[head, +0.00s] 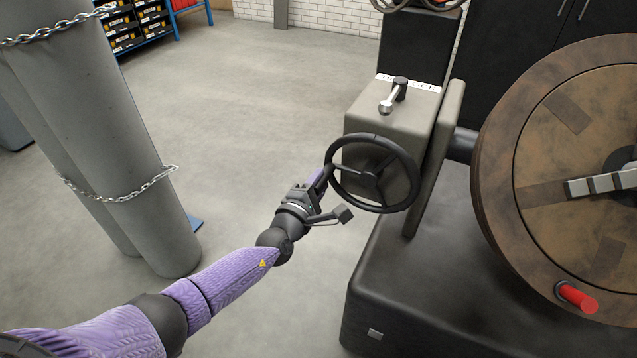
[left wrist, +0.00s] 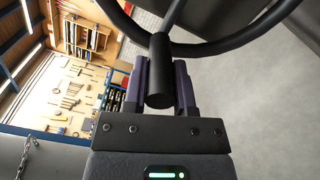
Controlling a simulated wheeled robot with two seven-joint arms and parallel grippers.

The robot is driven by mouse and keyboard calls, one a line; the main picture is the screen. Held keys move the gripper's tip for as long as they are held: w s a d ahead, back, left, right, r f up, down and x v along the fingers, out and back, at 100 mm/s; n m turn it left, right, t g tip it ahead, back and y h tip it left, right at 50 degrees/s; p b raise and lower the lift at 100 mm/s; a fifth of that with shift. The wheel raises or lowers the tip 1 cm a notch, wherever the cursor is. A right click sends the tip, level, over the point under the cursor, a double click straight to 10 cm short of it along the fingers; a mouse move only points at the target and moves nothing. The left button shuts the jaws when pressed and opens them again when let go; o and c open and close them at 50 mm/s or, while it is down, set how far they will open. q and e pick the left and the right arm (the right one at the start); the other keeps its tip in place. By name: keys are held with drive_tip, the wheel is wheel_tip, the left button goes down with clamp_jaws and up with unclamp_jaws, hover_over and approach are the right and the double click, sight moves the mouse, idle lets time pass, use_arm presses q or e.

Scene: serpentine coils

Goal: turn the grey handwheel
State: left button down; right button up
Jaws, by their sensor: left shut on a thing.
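The dark grey handwheel (head: 370,180) has a round rim and spokes and sits on the front of a grey housing. My left gripper (head: 321,181) is at the left side of its rim. In the left wrist view the wheel's rim (left wrist: 228,41) curves across the top. There, my left gripper (left wrist: 161,90) has its two purple fingers on either side of a black cylindrical handle (left wrist: 160,72) at the rim, and it is shut on that handle. The head view does not show the handle clearly. My right gripper is in neither view.
The grey housing (head: 360,128) carries a small lever (head: 393,95) on top and stands on a black base (head: 440,290). A large brown drum (head: 500,150) with a red peg (head: 576,298) is at right. Chained grey cylinders (head: 110,130) stand at left. Open floor lies between.

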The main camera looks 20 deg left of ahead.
use_arm(q)
drive_tip(key=shift+r, duration=0.15)
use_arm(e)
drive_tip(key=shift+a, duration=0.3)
use_arm(q)
drive_tip(key=shift+c, duration=2.1)
unclamp_jaws()
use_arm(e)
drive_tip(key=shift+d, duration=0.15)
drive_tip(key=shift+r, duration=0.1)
use_arm(q)
drive_tip(key=shift+s+p, duration=0.3)
drive_tip(key=shift+s, duration=0.05)
drive_tip(key=s+p, duration=0.3)
drive_tip(key=s, duration=0.6)
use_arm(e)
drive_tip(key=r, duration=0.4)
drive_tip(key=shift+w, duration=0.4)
